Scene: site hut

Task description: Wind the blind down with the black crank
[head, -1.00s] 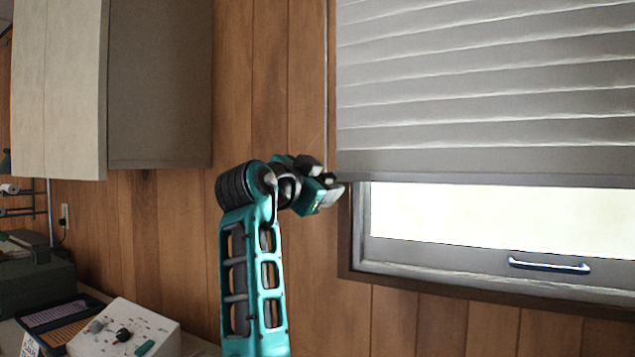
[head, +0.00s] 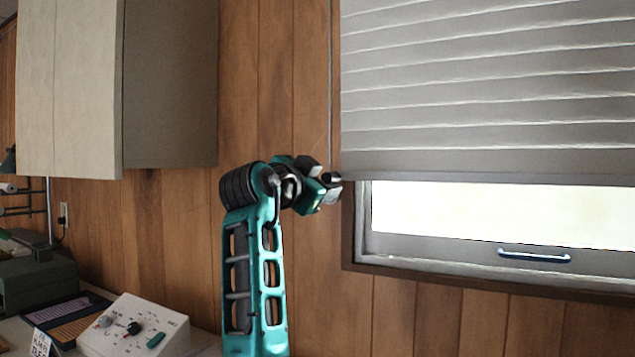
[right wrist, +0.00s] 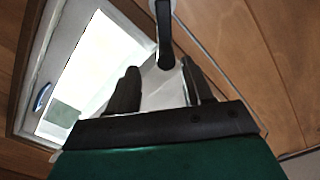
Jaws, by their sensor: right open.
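The grey blind (head: 480,95) is partly lowered, its bottom edge across the upper window. In the head view a thin rod (head: 330,80) hangs along the blind's left edge, down to my right gripper (head: 328,188). My right gripper is at the blind's lower left corner. In the right wrist view the black crank (right wrist: 165,40) shows ahead of the open right gripper (right wrist: 161,88), its rounded lower end near the gap between the fingertips. I see no grip on it. Whether a finger touches it I cannot tell. My left gripper is not in view.
The window frame (head: 430,250) has a blue handle (head: 535,255). A wall cabinet (head: 170,85) hangs at the left. Below it are a white control box (head: 135,325) and a dark green case (head: 40,280). The wood wall under the window is clear.

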